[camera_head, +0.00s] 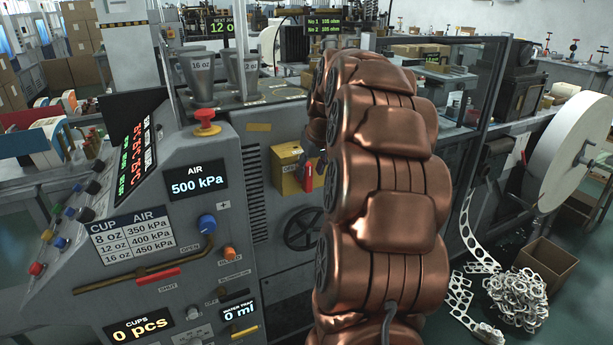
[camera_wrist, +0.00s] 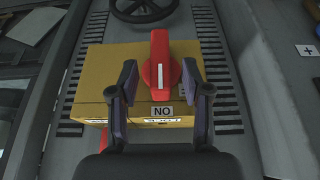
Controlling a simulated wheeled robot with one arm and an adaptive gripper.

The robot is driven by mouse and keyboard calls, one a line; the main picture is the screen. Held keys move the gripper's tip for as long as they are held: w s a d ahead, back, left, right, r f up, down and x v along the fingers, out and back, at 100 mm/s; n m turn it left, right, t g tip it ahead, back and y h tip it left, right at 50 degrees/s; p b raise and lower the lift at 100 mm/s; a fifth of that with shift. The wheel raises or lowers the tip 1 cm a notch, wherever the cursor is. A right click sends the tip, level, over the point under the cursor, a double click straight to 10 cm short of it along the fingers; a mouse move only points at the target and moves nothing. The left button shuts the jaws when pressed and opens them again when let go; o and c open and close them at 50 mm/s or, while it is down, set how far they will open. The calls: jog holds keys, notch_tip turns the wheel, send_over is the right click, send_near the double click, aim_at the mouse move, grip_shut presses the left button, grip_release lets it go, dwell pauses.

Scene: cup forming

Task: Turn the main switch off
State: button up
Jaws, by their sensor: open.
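The main switch is a red handle (camera_wrist: 160,68) with a white line, mounted on a yellow box (camera_wrist: 92,92). In the wrist view the handle runs up and down the picture. My gripper (camera_wrist: 159,76) is open, with one finger on each side of the handle. The gaps look narrow, and I cannot tell whether either finger touches it. A label reading "NO", probably an upside-down "ON", is by the handle's lower end. In the head view the red handle (camera_head: 307,178) and yellow box (camera_head: 284,165) show left of my arm, which hides the gripper.
A dark handwheel (camera_head: 303,229) is close to the box; it shows at the top of the wrist view (camera_wrist: 144,8). The grey control panel (camera_head: 150,200) stands at left with a blue knob (camera_head: 207,223) and a red mushroom button (camera_head: 205,116). A glass guard is behind my arm.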

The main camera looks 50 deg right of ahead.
aim_at(307, 178)
jog(key=x, duration=0.4)
jog(key=shift+p, duration=0.35)
grip_shut()
